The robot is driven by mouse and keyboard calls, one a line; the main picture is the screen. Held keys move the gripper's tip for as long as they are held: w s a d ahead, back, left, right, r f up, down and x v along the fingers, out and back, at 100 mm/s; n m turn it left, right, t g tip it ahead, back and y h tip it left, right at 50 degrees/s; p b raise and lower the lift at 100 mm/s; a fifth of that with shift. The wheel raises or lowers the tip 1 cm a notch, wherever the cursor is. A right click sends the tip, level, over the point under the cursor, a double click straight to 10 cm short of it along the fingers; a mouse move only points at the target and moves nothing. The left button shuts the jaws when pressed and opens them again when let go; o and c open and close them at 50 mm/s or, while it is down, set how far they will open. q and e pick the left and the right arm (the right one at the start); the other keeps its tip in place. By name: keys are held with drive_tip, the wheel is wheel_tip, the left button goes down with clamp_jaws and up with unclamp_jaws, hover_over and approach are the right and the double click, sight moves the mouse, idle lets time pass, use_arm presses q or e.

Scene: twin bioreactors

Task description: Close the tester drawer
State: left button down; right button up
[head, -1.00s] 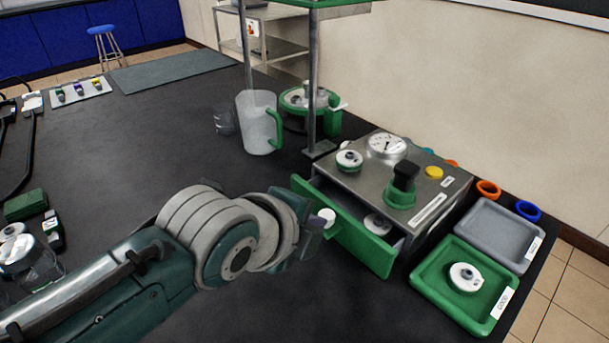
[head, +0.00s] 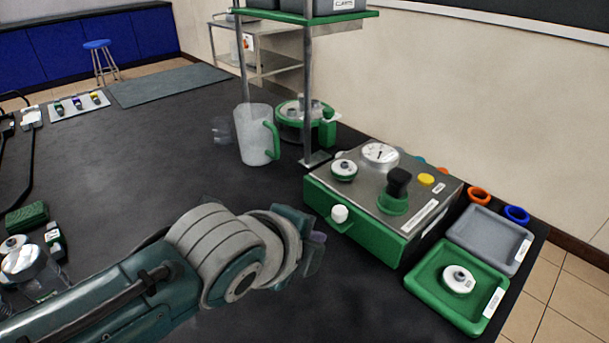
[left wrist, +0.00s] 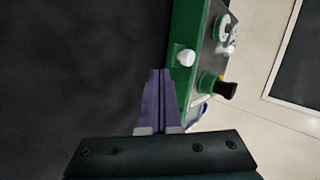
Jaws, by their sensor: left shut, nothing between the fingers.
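The tester (head: 408,182) is a grey metal box with a gauge, a black knob and a yellow button on top. Its green drawer front (head: 366,233) with a white knob (head: 339,214) sits flush against the box, and no drawer interior shows. My left gripper (head: 314,254) is left of the drawer front, apart from it in the head view. In the left wrist view its purple fingers (left wrist: 159,100) are together and empty, near the green drawer front (left wrist: 183,75) and its white knob (left wrist: 185,58). My right gripper is not in view.
A green tray (head: 425,289) holding a white disc and a grey tray (head: 474,226) lie right of the tester. A clear jug (head: 253,137) with a green handle and a shelf post (head: 308,105) stand behind it.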

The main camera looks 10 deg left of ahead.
use_arm(q)
drive_tip(key=s+a+r+n+g+y+p, duration=0.1)
drive_tip(key=s+a+r+n+g+p, duration=0.1)
drive_tip(key=s+a+r+n, duration=0.4)
drive_tip(key=s+a+r+n+g+y+p, duration=0.1)
drive_tip(key=s+a+r+n+g+p, duration=0.15)
drive_tip(key=s+n, duration=0.65)
drive_tip(key=s+a+r+n+g+y+p, duration=0.1)
drive_tip(key=s+a+r+n, duration=0.4)
drive_tip(key=s, duration=0.5)
wheel_tip(320, 180, up, 35)
drive_tip(key=p, duration=3.5)
drive_tip(key=shift+d+p, duration=0.25)
drive_tip(key=shift+p, duration=0.1)
drive_tip(key=shift+r, duration=0.1)
